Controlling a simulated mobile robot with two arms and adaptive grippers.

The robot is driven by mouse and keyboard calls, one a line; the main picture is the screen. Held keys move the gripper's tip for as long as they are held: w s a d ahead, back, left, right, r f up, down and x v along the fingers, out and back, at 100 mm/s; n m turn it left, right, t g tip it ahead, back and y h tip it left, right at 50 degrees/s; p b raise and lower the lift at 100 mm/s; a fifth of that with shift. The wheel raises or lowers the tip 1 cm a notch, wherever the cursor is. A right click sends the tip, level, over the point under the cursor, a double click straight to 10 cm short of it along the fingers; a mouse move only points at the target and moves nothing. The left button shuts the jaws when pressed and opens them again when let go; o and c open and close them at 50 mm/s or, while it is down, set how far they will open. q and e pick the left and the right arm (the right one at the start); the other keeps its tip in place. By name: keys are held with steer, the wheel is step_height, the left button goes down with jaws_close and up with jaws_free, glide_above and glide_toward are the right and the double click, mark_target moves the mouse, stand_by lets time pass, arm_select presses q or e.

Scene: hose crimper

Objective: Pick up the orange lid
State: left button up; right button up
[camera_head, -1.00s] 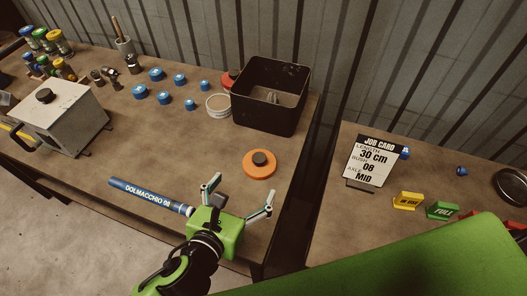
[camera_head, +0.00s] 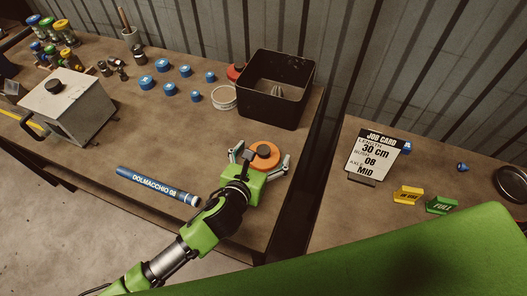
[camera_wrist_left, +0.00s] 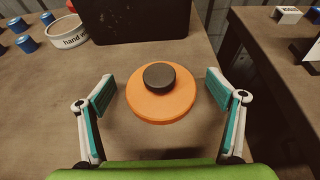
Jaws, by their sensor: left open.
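The orange lid (camera_head: 266,153) is a flat round disc with a black knob in its middle. It lies on the brown workbench, in front of the black bin. In the left wrist view the lid (camera_wrist_left: 161,101) sits between my open left fingers, with a gap on each side. My left gripper (camera_head: 261,158) is open around the lid, one finger to its left and one to its right. The fingers (camera_wrist_left: 162,97) have teal pads and hold nothing. My right gripper is not in view.
A black bin (camera_head: 271,107) stands behind the lid, with a white tub (camera_head: 223,98) beside it. A blue tube (camera_head: 157,186) lies left of my arm. Several blue caps, a grey machine (camera_head: 67,104) and a job card (camera_head: 374,156) are farther off. The bench's right edge is close.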

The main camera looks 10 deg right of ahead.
arm_select(q)
steer(key=shift+w+d+f, duration=0.15)
steer(key=shift+w+d, duration=0.05)
steer(key=shift+w, duration=0.1)
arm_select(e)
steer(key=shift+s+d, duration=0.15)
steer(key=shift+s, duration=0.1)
arm_select(q)
steer(key=c, duration=1.1)
steer(key=shift+o, duration=0.2)
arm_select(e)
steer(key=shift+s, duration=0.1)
